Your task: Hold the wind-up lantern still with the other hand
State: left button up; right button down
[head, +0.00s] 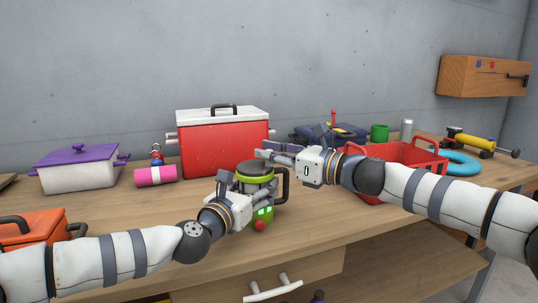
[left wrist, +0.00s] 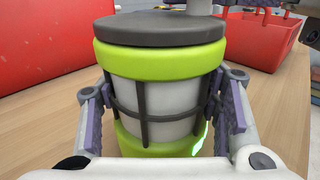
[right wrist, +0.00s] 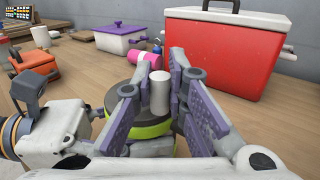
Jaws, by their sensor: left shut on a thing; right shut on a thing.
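The wind-up lantern (head: 256,178) stands on the workbench, with a dark lid, lime-green bands and a pale caged body. In the left wrist view the lantern (left wrist: 160,60) fills the middle. My left gripper (head: 255,199) is shut on its body, with purple pads (left wrist: 170,108) on either side. My right gripper (head: 268,156) is above the lid. In the right wrist view its fingers are closed around the upright grey crank knob (right wrist: 159,92) on top of the lantern. The crank arm is mostly hidden by the fingers.
A red cooler (head: 222,148) stands behind the lantern and a red basket (head: 400,158) stands to the right. A white pot with purple lid (head: 80,172), a pink roll (head: 155,176) and an orange toolbox (head: 30,231) are on the left. Bare bench lies between toolbox and pot.

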jog(key=shift+w+f+n+g+y, duration=0.2)
jog(key=shift+f+n+g+y, duration=0.1)
jog(key=shift+n+g+y, duration=0.4)
jog(key=shift+g, duration=0.3)
jog(key=shift+s+r, duration=0.1)
jog(key=c, duration=1.6)
grip_release()
jog(key=shift+o, duration=0.2)
jog(key=shift+r, duration=0.1)
jog(key=v, duration=1.2)
jog(key=shift+r, duration=0.1)
